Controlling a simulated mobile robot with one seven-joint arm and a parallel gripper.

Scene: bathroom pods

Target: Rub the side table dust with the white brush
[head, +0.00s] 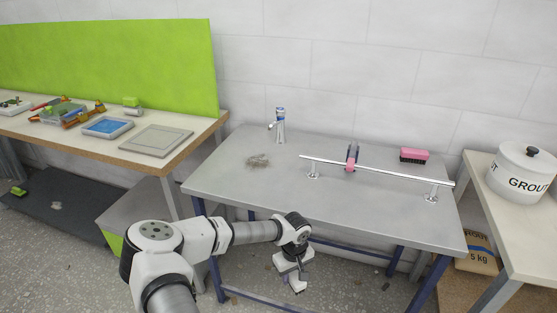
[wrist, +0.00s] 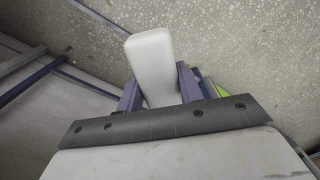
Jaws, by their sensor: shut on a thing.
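My gripper (head: 291,268) is in front of the grey metal table (head: 225,180), lower than its top. In the wrist view, my gripper (wrist: 158,86) has its two purple fingers closed on a smooth white block-like piece, the white brush (wrist: 150,52). A small white end of the brush (head: 298,286) shows below my gripper in the head view. Its bristles cannot be made out. A greyish-brown patch of dust (head: 258,161) lies on the back left of the metal table. My gripper is apart from the dust.
A chrome rail (head: 385,172) with a pink clip-like item (head: 351,158) runs along the table. A tap (head: 280,125) and a pink-and-black brush (head: 413,156) are at the back. A grout tub (head: 523,171) stands right; a cluttered bench (head: 75,135) stands left.

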